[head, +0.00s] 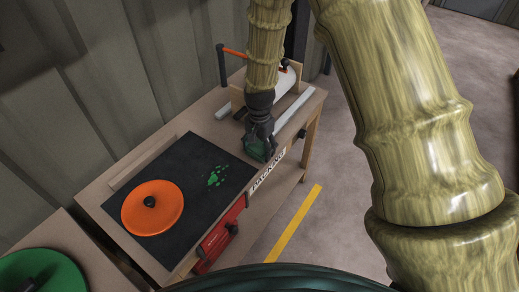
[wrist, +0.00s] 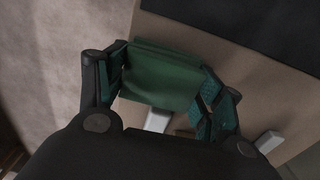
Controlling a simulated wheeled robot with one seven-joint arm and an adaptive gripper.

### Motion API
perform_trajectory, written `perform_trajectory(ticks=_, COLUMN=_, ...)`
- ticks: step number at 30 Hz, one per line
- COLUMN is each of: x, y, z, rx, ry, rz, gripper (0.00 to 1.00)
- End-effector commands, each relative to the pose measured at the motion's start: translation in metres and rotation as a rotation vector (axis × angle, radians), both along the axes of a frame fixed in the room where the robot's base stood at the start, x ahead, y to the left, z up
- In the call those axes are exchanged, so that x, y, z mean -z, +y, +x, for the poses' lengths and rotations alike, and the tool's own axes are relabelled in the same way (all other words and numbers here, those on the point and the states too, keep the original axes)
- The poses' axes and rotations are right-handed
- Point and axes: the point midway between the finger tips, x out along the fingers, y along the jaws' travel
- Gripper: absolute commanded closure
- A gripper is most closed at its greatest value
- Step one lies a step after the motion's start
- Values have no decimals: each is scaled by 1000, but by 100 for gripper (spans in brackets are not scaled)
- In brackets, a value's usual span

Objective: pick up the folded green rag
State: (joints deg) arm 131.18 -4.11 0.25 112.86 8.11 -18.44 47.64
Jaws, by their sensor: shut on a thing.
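The folded green rag (wrist: 160,76) is between the two fingers of my gripper (wrist: 160,92) in the wrist view, with a finger against each side. In the head view my gripper (head: 262,140) is over the front edge of the wooden workbench (head: 210,107), and the rag (head: 254,150) shows as a dark green patch at the fingers. The fingers are shut on it. I cannot tell whether the rag is clear of the bench top or still touching it.
A black mat (head: 180,170) with green spots carries an orange disc (head: 152,207) on the bench. A white roll (head: 286,82), an orange-handled bar (head: 234,53) and a pale metal bar (head: 293,108) are behind and beside my gripper. A green disc (head: 42,274) is at lower left.

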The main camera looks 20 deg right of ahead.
Motion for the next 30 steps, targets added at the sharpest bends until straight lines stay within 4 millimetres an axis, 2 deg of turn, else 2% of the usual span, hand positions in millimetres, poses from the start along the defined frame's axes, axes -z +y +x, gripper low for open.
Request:
perform_trajectory(ticks=8, x=-30, y=0, z=1, rx=-1, ry=-3, rz=-1, gripper=53)
perform_trajectory(ticks=24, x=-39, y=6, z=-116, rx=-1, ry=1, rz=-1, gripper=53)
perform_trajectory(ticks=30, x=-41, y=7, z=-145, rx=-1, ry=-1, rz=-1, gripper=53)
